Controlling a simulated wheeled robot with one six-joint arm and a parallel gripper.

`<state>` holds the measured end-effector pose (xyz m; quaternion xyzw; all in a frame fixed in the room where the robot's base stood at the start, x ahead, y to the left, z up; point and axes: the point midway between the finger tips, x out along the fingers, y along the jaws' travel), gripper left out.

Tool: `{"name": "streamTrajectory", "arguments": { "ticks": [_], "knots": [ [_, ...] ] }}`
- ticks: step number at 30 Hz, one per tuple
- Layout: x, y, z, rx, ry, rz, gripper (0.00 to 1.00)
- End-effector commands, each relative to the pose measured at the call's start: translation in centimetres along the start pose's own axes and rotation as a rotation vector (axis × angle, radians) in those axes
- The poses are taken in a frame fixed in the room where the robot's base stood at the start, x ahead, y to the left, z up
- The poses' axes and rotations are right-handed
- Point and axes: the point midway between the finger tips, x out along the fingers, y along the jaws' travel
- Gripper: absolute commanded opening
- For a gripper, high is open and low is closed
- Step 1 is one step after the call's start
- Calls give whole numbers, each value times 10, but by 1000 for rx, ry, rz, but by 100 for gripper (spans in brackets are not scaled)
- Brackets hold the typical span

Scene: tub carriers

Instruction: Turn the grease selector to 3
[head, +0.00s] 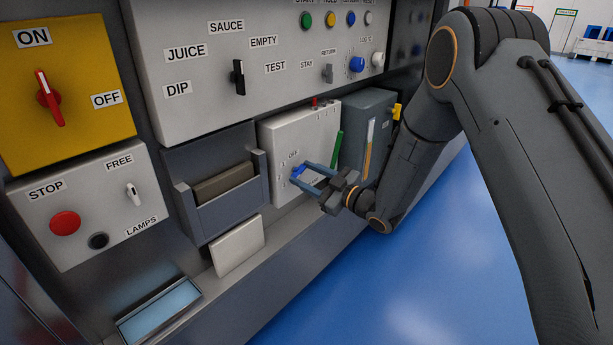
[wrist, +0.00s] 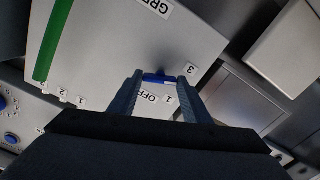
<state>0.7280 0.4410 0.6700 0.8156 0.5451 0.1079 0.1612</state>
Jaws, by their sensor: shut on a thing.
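The grease selector is a small blue knob (head: 299,171) on the front of a white box (head: 276,135). My gripper (head: 306,179) has its two fingers on the knob from the front right. In the wrist view the gripper (wrist: 157,80) is shut on the blue knob (wrist: 157,77), with one finger on each side. The wrist view is turned over: the OFF label (wrist: 150,96) and the 1 label (wrist: 169,100) lie below the knob, the 3 label (wrist: 190,69) to its right. The fingers hide part of the dial, and I cannot tell which mark the knob points at.
A green strip (head: 336,150) runs down the white box's right side, and a small red lever (head: 314,102) stands on top. A grey box (head: 368,103) with a yellow part is to the right. A grey holder (head: 222,206) is to the left. Blue floor (head: 420,260) is clear.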

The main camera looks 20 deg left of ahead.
Motion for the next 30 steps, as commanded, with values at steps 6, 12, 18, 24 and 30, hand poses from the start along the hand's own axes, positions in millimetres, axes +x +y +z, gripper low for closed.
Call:
{"name": "streamTrajectory", "arguments": {
  "ticks": [6,12,18,24,30],
  "knots": [
    [-1,0,1,-176,-2,0,21],
    [-1,-1,1,-299,-2,-1,21],
    [-1,-1,1,-373,-2,-1,21],
    [-1,-1,1,-405,-3,-1,21],
    [-1,-1,1,-411,-3,-1,21]
  ]
}}
